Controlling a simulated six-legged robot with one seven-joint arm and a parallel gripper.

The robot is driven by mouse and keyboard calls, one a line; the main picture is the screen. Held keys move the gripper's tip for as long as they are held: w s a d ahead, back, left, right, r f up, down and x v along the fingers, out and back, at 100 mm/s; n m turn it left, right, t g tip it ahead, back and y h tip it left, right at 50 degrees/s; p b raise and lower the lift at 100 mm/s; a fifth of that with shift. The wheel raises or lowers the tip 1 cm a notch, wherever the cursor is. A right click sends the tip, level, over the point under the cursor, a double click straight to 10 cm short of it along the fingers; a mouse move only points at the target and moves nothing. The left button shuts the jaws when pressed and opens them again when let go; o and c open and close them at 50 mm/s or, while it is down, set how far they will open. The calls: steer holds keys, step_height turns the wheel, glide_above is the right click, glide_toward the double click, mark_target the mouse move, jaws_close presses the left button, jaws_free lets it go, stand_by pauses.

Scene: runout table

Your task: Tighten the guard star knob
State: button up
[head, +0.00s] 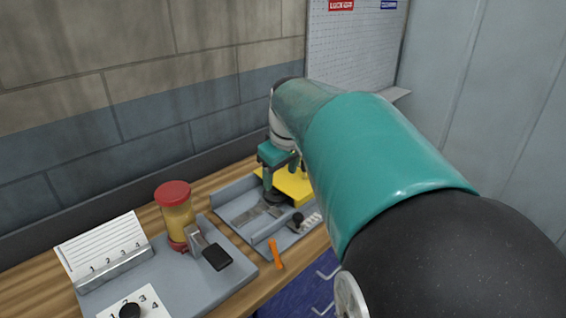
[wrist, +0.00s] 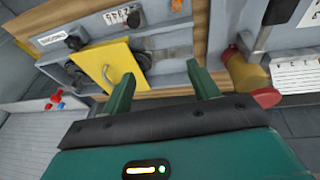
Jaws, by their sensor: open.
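The yellow guard (wrist: 103,66) is a bright plate on the grey fixture; it also shows in the head view (head: 293,184), partly behind my arm. A dark round knob (wrist: 142,60) sits beside the guard's edge and looks like the star knob; its lobes are too small to make out. In the head view a dark round part (head: 275,196) shows low by the guard, below my gripper. My gripper (wrist: 160,74) is open and empty, its two green fingers apart. The knob appears beyond the left fingertip in the wrist view; I cannot tell whether they touch.
Another black knob (head: 298,218) stands by a white scale label. A red-lidded yellow jar (head: 176,214), a black-handled clamp (head: 216,256), a card holder (head: 103,258) and an orange lever (head: 275,254) are nearby. The wall (head: 150,150) rises close behind the wooden bench.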

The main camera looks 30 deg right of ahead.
steer(key=w+d+f+n+t+y, duration=0.1)
steer(key=d+f, duration=0.1)
steer(key=d, duration=1.2)
steer(key=d+f+y, duration=0.1)
steer(key=d+f, duration=0.1)
steer(key=d, duration=1.1)
steer(key=x, duration=1.4)
steer(key=shift+d, duration=0.15)
steer(key=c, duration=1)
steer(key=shift+o, duration=0.2)
